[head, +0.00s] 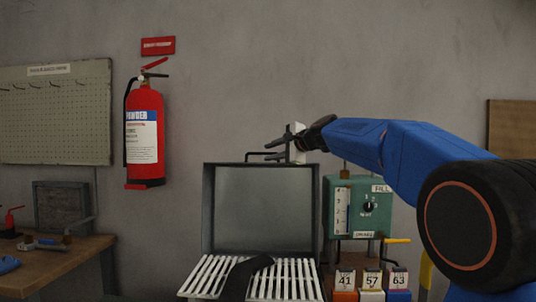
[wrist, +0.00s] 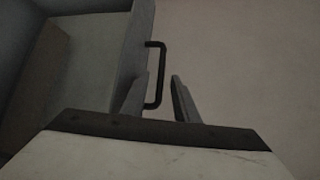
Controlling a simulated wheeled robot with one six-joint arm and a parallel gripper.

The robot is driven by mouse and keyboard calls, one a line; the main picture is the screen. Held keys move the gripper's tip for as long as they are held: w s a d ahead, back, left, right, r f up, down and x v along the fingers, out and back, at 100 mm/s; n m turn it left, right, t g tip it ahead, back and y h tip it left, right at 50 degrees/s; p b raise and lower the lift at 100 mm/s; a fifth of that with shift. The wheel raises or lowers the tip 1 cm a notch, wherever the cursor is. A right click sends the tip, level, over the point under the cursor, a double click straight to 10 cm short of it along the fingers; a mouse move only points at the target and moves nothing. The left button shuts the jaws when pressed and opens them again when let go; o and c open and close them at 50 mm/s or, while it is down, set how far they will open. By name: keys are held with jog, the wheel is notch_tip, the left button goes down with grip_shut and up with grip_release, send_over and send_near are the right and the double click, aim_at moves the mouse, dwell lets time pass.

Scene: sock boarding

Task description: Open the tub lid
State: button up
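The tub lid (head: 262,205) stands upright at the back of the tub, its grey inner face toward me. Its black bar handle (head: 262,154) shows at the lid's top edge. The handle (wrist: 161,75) also shows in the wrist view, beside the lid's edge (wrist: 133,50). My gripper (head: 284,137) is just above the lid's top edge, near the handle. In the wrist view my gripper (wrist: 158,80) has its fingers apart, with the handle bar showing between them. I see no clear contact. White slats (head: 285,280) lie in front of the lid; a dark strip crosses them.
A green control box (head: 352,222) stands right of the lid. Numbered blocks (head: 371,280) are below it. A fire extinguisher (head: 144,137) hangs on the wall at left. A wooden bench (head: 62,258) stands at far left. The wall area above the lid is clear.

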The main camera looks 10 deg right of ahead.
jog(key=shift+x, duration=0.95)
grip_shut()
jog(key=s+a+r, duration=0.1)
jog(key=s+a, duration=0.1)
jog(key=s, duration=0.5)
jog(key=shift+s+a, duration=0.2)
jog(key=shift+a, duration=0.05)
grip_release()
jog(key=shift+w+f, duration=0.1)
